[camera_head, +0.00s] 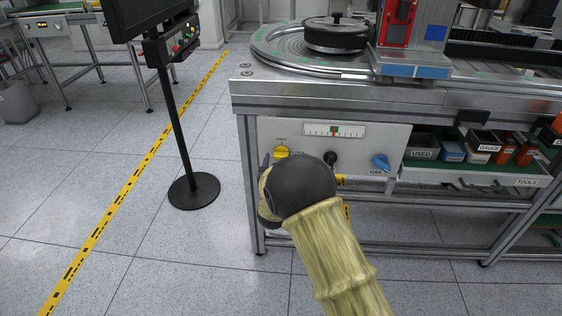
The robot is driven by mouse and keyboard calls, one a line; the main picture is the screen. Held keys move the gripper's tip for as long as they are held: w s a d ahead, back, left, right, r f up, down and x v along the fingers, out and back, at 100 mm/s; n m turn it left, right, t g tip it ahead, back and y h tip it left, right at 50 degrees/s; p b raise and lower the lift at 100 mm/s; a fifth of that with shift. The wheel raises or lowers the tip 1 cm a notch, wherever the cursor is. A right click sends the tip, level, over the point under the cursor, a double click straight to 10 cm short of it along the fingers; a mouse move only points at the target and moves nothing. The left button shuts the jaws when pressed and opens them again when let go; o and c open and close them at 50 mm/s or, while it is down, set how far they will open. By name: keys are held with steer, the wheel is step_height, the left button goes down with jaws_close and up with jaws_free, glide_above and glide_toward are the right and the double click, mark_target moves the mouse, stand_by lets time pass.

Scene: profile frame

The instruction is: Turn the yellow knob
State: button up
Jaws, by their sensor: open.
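The yellow knob (281,152) sits at the left of a light grey panel under the metal workbench, with a small label above it. My gripper (263,172) is just below and left of the knob in the picture, mostly hidden behind my dark wrist and fabric-covered arm. Only a little of its dark fingers shows. It is open, and I cannot tell whether a finger touches the knob. The knob's lower edge lies close to my wrist in the picture.
A black knob (331,159) and a blue knob (381,162) are on the same panel. A drawer of labelled bins (452,152) is to the right. A round turntable (281,50) is on top. A monitor stand (178,130) stands left, with clear floor between.

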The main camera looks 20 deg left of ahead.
steer(key=shift+w+a, duration=0.2)
steer(key=shift+w, duration=0.45)
steer(key=c, duration=1)
